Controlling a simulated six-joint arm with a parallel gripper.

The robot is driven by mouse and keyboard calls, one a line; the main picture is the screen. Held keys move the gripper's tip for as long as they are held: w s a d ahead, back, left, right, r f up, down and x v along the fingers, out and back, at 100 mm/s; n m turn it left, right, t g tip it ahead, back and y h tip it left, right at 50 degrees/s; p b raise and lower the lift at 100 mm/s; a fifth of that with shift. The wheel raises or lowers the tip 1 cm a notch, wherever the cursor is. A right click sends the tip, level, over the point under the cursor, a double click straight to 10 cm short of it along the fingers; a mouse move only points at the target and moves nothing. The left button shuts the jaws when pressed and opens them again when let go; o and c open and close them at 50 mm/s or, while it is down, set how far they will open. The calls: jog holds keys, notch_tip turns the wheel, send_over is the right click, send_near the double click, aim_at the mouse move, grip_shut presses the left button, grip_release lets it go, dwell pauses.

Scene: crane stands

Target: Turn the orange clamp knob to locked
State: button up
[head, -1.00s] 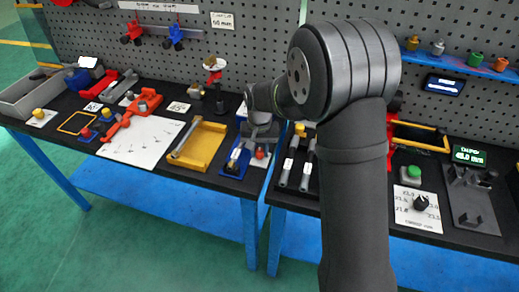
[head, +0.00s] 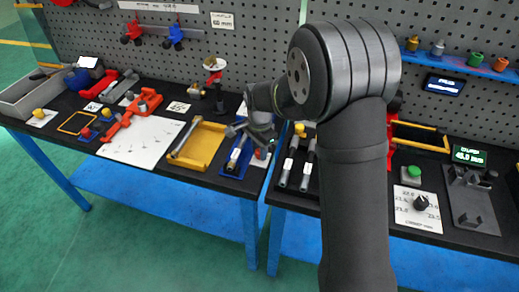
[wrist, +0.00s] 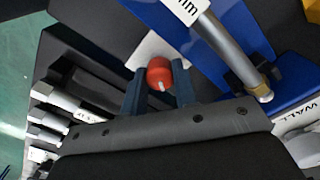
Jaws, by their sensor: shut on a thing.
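The orange-red clamp knob (wrist: 160,70) sits between my two dark blue-grey fingers in the wrist view. It has a short white mark on the side facing the camera. My gripper (wrist: 159,76) is shut on the knob, one finger on each side. In the head view a bit of the knob (head: 262,154) shows below my gripper, beside the blue fixture (head: 229,171); the fingers there are mostly hidden. A white label (wrist: 152,46) lies behind the knob. I cannot read any lock marking.
A metal rod (wrist: 233,52) lies on the blue fixture right beside the knob. A yellow tray (head: 207,143) is to the left. The pegboard (head: 260,60) rises behind the bench.

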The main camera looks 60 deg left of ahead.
jog(key=shift+m, duration=1)
jog(key=o, duration=1)
notch_tip(320, 180, up, 18)
jog(key=shift+f, duration=0.25)
jog(key=shift+f, duration=0.15)
notch_tip(320, 180, down, 17)
jog(key=shift+f, duration=0.1)
dwell(0.4)
